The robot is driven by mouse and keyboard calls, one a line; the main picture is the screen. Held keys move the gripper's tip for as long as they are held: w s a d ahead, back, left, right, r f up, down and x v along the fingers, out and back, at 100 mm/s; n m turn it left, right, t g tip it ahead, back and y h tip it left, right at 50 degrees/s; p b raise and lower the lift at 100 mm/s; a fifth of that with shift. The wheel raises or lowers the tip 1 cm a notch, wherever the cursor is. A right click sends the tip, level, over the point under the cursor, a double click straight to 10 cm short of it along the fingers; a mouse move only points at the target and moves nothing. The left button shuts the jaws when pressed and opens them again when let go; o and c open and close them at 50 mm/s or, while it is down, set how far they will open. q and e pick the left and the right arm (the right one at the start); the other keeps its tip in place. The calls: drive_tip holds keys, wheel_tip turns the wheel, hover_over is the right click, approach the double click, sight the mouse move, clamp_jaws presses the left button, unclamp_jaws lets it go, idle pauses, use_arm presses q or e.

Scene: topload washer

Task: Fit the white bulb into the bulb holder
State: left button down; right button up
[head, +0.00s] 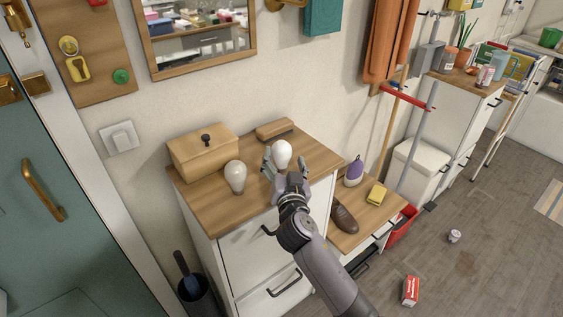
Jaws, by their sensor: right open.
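The white bulb (282,151) is on the wooden top of the white cabinet, near its right part. My right gripper (284,167) reaches in from the lower right. Its fingers are open, one to either side of the bulb's lower part, and they hide its base. I cannot tell whether they touch it. A second, greyer bulb (236,176) stands upright to the left on the same top. I cannot make out a bulb holder for certain; anything under the white bulb is hidden. My left gripper is not in view.
A wooden box with a dark knob (203,152) and a small wooden block (275,130) lie behind, near the wall. The cabinet top (213,206) is bare at its front left. A lower surface at right holds a brown shoe (343,217) and a yellow sponge (377,193).

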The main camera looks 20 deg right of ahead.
drive_tip(key=shift+w+d+p, duration=0.2)
drive_tip(key=shift+w+p, duration=0.1)
drive_tip(key=shift+w, duration=0.85)
drive_tip(key=shift+w+d+p, duration=0.2)
drive_tip(key=shift+w+p, duration=0.05)
drive_tip(key=shift+w, duration=0.85)
drive_tip(key=shift+c, duration=0.3)
drive_tip(key=c, duration=1.2)
drive_tip(key=shift+c, duration=0.2)
